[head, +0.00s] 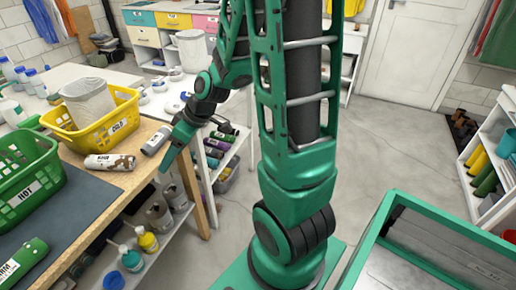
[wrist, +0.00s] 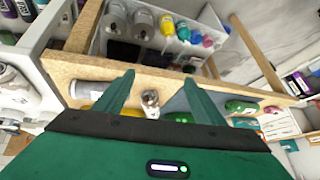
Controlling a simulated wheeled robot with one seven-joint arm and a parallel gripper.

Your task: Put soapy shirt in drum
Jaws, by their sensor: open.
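My gripper (wrist: 159,77) is open and empty; its two green fingers reach toward the wooden table edge in the wrist view. In the head view my gripper (head: 168,165) is over the table's right edge, just right of a white roll with brown stains (head: 110,162). This roll also shows between the fingers, beyond them, in the wrist view (wrist: 150,99). A green roll with a label (head: 24,258) lies on the dark mat at the near left. I cannot tell which item is the soapy shirt, and I cannot make out a drum.
A yellow basket marked COLD (head: 118,132) holds a pale bin. A green basket marked HOT (head: 40,180) stands beside it. A grey cylinder (head: 157,140) lies near the table edge. Bottles (head: 148,241) stand on the shelf below. Open floor (head: 400,140) lies to the right.

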